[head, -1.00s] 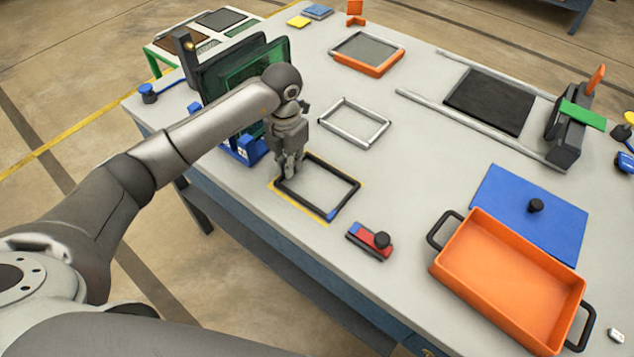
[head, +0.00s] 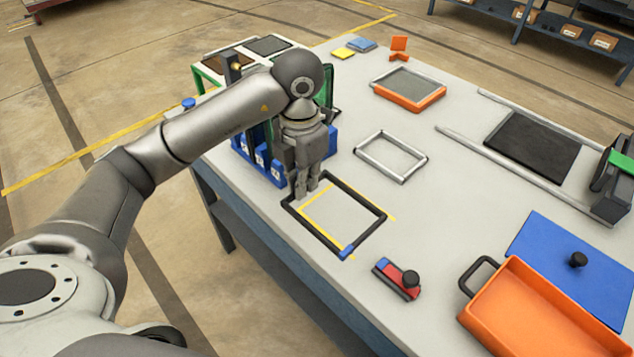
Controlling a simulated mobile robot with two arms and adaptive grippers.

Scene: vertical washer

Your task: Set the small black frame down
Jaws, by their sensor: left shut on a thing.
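The small black frame (head: 367,232) is a thin open rectangle with a blue piece (head: 346,252) at its near corner. It is at the left front part of the table, over a yellow outline (head: 322,202). Yellow lines show inside its opening and past its right corner, so frame and outline do not line up in this view. The frame looks slightly raised, but I cannot tell the gap. My left gripper (head: 306,192) points down and is shut on the frame's left side. The fingertips partly hide that rim. My right gripper is not in view.
A silver frame (head: 412,172) lies behind. A red-and-blue block with a black knob (head: 400,281) sits in front, near the edge. A blue rack (head: 259,165) stands left of the gripper. An orange tray (head: 490,320) and blue plate (head: 540,240) are at right.

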